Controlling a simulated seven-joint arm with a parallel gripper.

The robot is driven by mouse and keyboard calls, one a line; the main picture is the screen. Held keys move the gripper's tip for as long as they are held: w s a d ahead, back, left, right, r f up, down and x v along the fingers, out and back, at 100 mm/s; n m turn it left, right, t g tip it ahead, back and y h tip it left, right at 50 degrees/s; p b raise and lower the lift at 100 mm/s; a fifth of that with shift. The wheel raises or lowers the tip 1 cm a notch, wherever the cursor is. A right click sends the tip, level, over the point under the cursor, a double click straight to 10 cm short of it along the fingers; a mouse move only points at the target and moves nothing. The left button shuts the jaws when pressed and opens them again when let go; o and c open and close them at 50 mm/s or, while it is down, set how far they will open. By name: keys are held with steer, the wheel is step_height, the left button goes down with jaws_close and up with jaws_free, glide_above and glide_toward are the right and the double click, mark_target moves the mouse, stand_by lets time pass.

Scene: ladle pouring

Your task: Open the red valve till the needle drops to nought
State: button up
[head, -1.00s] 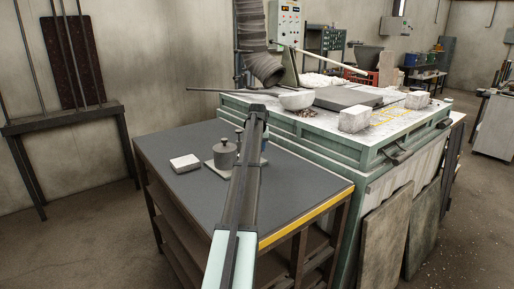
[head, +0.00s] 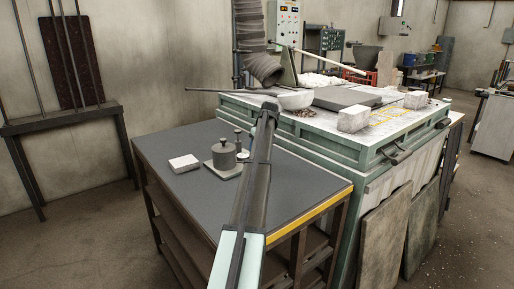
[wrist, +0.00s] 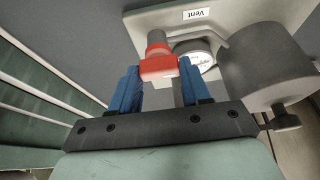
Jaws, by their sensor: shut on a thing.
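The red valve (wrist: 158,66) sits between my gripper's blue fingers (wrist: 157,72) in the wrist view, and the gripper is shut on it. A round white gauge (wrist: 200,58) stands just behind the right finger, which covers part of its face. I cannot read its needle. The grey base plate (wrist: 150,20) carries a "Vent" label (wrist: 196,14). A grey cylinder (wrist: 262,62) stands on the plate right of the valve. In the head view the cylinder (head: 224,156) and gauge (head: 243,156) show left of my arm; the valve and fingers are hidden.
Behind stands a green-framed table (head: 330,140) with a bowl (head: 294,100), pale blocks (head: 353,119) and a long rod (head: 215,90).

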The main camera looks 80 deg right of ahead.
stand_by(0.5)
steer(key=o, duration=1.1)
steer(key=shift+c, duration=0.2)
steer(key=shift+r, duration=0.1)
steer(key=v, duration=1.3)
steer(key=shift+s+r, duration=0.2)
steer(key=shift+r, duration=0.1)
steer(key=shift+w+a+f, duration=0.1)
